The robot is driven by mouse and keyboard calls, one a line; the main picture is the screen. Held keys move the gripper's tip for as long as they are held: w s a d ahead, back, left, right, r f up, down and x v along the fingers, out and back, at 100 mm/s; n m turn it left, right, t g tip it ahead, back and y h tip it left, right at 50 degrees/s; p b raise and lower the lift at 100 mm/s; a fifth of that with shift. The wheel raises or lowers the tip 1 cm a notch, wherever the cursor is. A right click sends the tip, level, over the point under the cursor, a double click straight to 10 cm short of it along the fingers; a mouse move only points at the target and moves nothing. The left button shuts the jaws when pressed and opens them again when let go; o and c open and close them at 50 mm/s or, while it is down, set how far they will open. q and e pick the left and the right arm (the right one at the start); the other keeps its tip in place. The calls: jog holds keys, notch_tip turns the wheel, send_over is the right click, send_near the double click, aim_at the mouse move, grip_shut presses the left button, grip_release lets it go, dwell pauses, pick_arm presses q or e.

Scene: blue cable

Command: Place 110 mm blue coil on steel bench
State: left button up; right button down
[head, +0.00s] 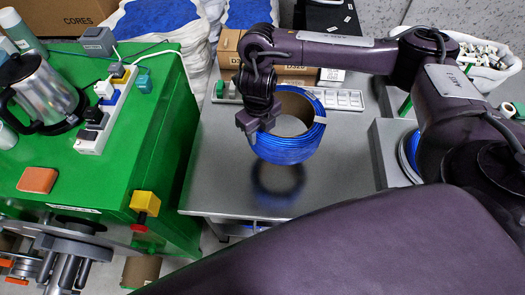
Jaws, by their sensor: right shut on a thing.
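The blue coil (286,148) is a thick ring of blue cable with a tan inner core. It hangs over the steel bench (225,165), and its dark reflection or shadow shows on the bench below it. My right gripper (250,122) is shut on the coil's left side. The fingertips are partly hidden by the coil wall. My left gripper is not in view.
A green machine cabinet (150,150) with a power strip (106,115) and kettle (40,90) stands left. Cardboard boxes (228,48) and a pale keyboard-like strip (335,98) lie at the back. Another blue coil (410,155) sits right. The bench front is clear.

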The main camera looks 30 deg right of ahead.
notch_tip(320, 180, down, 14)
jog(key=b, duration=0.5)
jog(key=shift+f, duration=0.2)
jog(key=c, duration=1)
grip_release()
jog(key=shift+c, duration=0.2)
notch_tip(320, 180, up, 11)
jog(key=p, duration=0.4)
jog(key=shift+f, duration=0.15)
jog(key=shift+r, duration=0.7)
